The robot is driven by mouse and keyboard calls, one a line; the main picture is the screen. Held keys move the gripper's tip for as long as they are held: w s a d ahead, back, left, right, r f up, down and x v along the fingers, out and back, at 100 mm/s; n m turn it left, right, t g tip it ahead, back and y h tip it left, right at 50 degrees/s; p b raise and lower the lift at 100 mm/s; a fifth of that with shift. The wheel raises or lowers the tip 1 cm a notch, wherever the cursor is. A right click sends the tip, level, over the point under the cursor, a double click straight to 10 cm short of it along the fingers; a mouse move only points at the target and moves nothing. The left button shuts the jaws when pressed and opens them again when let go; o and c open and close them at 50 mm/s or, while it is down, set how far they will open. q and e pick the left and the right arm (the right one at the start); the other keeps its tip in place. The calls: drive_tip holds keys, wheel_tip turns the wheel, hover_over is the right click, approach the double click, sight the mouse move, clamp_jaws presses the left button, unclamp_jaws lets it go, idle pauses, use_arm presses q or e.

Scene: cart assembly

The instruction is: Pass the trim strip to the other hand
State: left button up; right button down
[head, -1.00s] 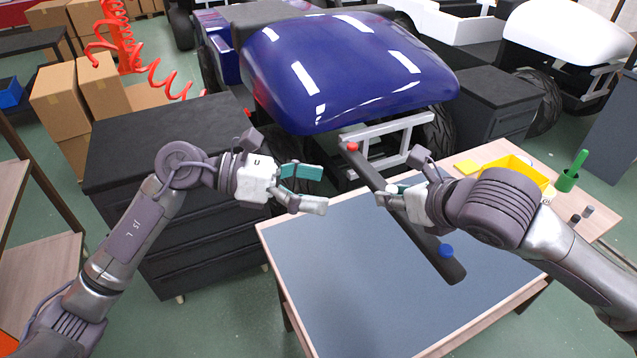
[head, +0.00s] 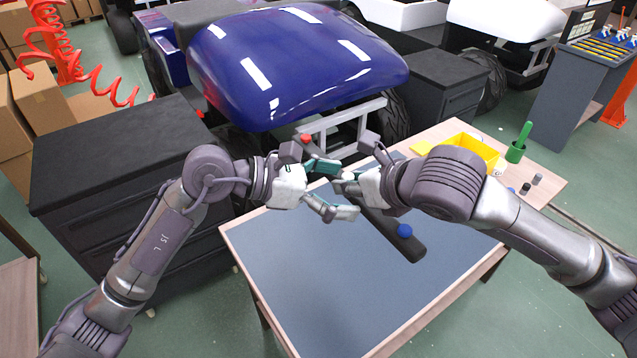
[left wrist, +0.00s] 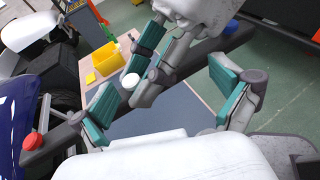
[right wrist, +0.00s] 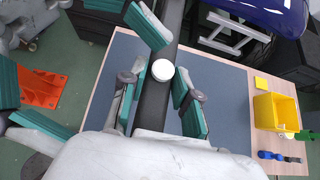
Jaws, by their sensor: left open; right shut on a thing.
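The trim strip is a long dark bar (head: 415,246) held slanting above the table. It has a red knob (head: 305,139) at its far end, a blue knob (head: 404,230) near its near end and a white knob (right wrist: 162,70) between. My right gripper (right wrist: 158,98) is shut on the strip beside the white knob. My left gripper (left wrist: 168,103) is open close to the right gripper, on the red-knob side. In the left wrist view the strip (left wrist: 62,136) crosses behind one left finger, with the red knob (left wrist: 31,142) outside it. Whether the strip lies fully between the left fingers is unclear.
Below is a table (head: 310,270) with a grey mat. A blue-hooded vehicle (head: 290,65) stands behind, and a black cabinet (head: 110,165) at the left.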

use_arm(q)
drive_tip(key=shift+w+d+f, duration=0.1)
drive_tip(key=shift+d+f, duration=0.05)
drive_tip(key=shift+d, duration=0.2)
drive_tip(key=shift+c, duration=0.3)
drive_tip(key=c, duration=0.6)
drive_tip(key=shift+s+d, duration=0.15)
drive_tip(key=shift+s, duration=0.05)
drive_tip(key=c, duration=0.8)
drive_tip(key=o, duration=1.4)
drive_tip(key=shift+o, duration=0.3)
drive_tip(key=shift+w, duration=0.1)
drive_tip(key=shift+a, duration=0.25)
